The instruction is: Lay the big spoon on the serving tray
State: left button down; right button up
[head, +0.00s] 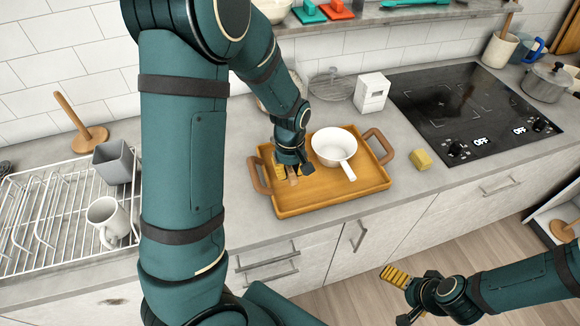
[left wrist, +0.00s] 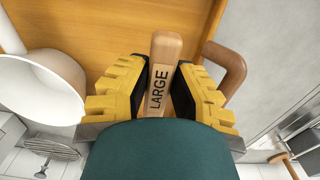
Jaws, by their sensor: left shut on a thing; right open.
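The wooden serving tray (head: 289,208) with two brown handles lies on the counter; its surface fills the back of the left wrist view (left wrist: 120,18). A white pan-like dish (head: 333,148) with a handle stands on the tray. My left gripper (head: 288,171) is low over the tray's left part. It is shut on the big spoon, whose wooden handle (left wrist: 164,62) reads LARGE. The spoon's bowl is hidden, and I cannot tell whether the spoon touches the tray. My right gripper (head: 404,297) is open and empty, in front of the counter.
A yellow sponge (head: 421,160) lies right of the tray, before the black cooktop (head: 470,115). A white box (head: 371,93) stands behind the tray. A wire rack (head: 45,230) with a mug (head: 106,220) and a grey cup (head: 115,162) is at left.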

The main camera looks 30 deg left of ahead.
aim_at(290, 189)
pick_arm(q)
notch_tip(290, 189, down, 4)
jog(key=shift+r+b, duration=0.1)
jog(key=shift+b, duration=1.1)
jog(key=shift+f+b, duration=0.35)
jog(key=shift+f, duration=0.4)
jog(key=shift+f, duration=0.25)
jog(key=shift+f+b, duration=0.45)
jog(key=shift+r, duration=0.1)
jog(key=c, duration=0.9)
grip_release()
jog(key=shift+o, duration=0.2)
notch_tip(290, 189, up, 12)
jog(key=shift+r, duration=0.1)
